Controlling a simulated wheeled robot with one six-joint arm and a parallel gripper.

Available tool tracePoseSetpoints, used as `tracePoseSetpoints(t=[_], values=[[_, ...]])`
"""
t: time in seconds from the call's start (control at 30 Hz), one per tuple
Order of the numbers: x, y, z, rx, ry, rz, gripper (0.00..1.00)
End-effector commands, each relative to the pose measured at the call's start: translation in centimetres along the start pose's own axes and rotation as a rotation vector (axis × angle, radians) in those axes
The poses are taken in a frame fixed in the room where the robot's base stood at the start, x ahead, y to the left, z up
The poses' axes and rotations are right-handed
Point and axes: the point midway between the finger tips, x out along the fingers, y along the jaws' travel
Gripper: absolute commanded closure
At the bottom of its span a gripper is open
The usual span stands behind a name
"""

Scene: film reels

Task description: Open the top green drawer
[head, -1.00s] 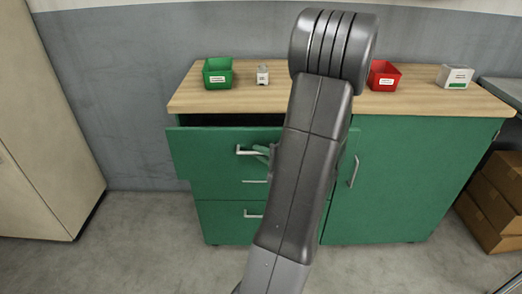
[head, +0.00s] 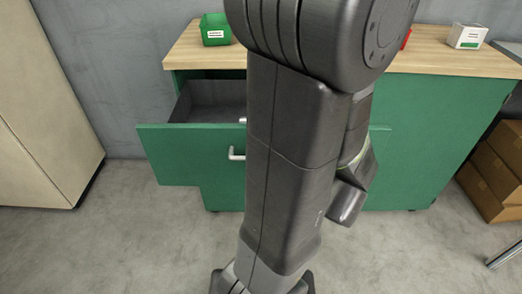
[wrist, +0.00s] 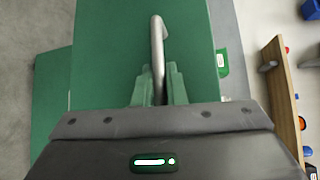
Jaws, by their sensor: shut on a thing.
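The top green drawer (head: 175,155) stands well out from the cabinet in the head view. Its grey inside (head: 215,97) shows and looks empty where visible. My arm covers the right part of its front. In the wrist view the green front (wrist: 105,50) fills the middle, with a silver bar handle (wrist: 158,40) on it. My gripper (wrist: 158,82) is shut on this handle, one green finger on each side.
On the wooden cabinet top (head: 440,62) stand a green bin (head: 215,30) at the left and a white box (head: 467,36) at the right. A red bin (head: 406,38) is mostly hidden. Cardboard boxes (head: 490,180) stand right. The floor (head: 120,235) at front left is clear.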

Motion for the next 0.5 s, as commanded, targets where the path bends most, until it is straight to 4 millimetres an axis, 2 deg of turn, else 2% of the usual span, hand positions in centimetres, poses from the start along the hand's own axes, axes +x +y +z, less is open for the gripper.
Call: tracePoseSetpoints(t=[0.4,0.43,0.5], values=[[-0.17,0.10,0.14,0.000,-0.001,0.002,1.00],[-0.17,0.10,0.14,-0.001,-0.001,0.002,0.83],[-0.16,0.09,0.13,-0.001,0.000,0.002,0.70]])
